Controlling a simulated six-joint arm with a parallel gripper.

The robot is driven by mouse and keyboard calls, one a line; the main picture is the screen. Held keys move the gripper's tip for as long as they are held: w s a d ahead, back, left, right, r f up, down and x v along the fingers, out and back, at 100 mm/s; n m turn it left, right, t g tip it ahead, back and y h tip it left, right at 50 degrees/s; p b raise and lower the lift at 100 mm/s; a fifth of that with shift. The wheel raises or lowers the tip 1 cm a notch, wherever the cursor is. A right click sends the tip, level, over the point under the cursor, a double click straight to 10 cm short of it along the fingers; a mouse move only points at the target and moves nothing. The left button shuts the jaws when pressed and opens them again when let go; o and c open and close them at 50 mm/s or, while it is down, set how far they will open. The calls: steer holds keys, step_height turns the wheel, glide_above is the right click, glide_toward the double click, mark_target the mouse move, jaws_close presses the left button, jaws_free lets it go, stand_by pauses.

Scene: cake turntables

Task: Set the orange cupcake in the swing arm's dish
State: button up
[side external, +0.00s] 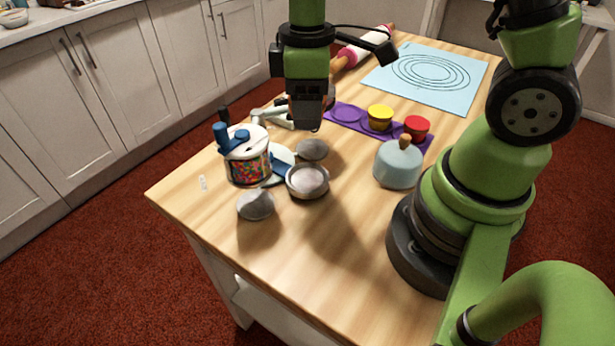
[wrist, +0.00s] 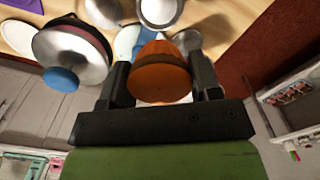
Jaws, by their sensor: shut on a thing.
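My gripper (wrist: 160,88) is shut on the orange cupcake (wrist: 160,72), which sits between the two fingers in the wrist view. In the side view my gripper (side external: 306,122) hangs above the table behind the grey dishes, and the cupcake is mostly hidden there. Small round dishes stand on the table: a pale-filled one (side external: 307,178), a grey one behind it (side external: 312,149) and a grey one in front (side external: 256,205). I cannot tell which is the swing arm's dish; the arm itself is not clear. The cupcake is apart from the dishes in the side view.
A pale blue dome (side external: 398,166) is to the right. A purple tray (side external: 348,114) holds a yellow cupcake (side external: 380,117) and a red one (side external: 417,127). The front of the table is clear.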

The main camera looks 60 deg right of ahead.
mark_target(307, 179)
step_height(307, 179, down, 13)
steer(key=shift+r, duration=0.2)
stand_by(0.4)
steer(key=shift+f, duration=0.15)
steer(key=o, duration=0.9)
step_height(307, 179, up, 13)
steer(key=shift+f, duration=0.15)
steer(key=s+r+m+t, duration=0.2)
steer(key=s+r+m, duration=0.1)
steer(key=r, duration=0.2)
steer(key=s+a+r+m+t+y, duration=0.1)
steer(key=s+r+m+t, duration=0.1)
steer(key=s+r+m, duration=0.2)
steer(key=s+r+m+t+y, duration=0.1)
steer(key=s+r+m+t, duration=0.2)
steer(key=r, duration=0.3)
steer(key=shift+s+a+r+m, duration=0.3)
steer(key=shift+s+r+m, duration=0.05)
steer(key=shift+m, duration=0.15)
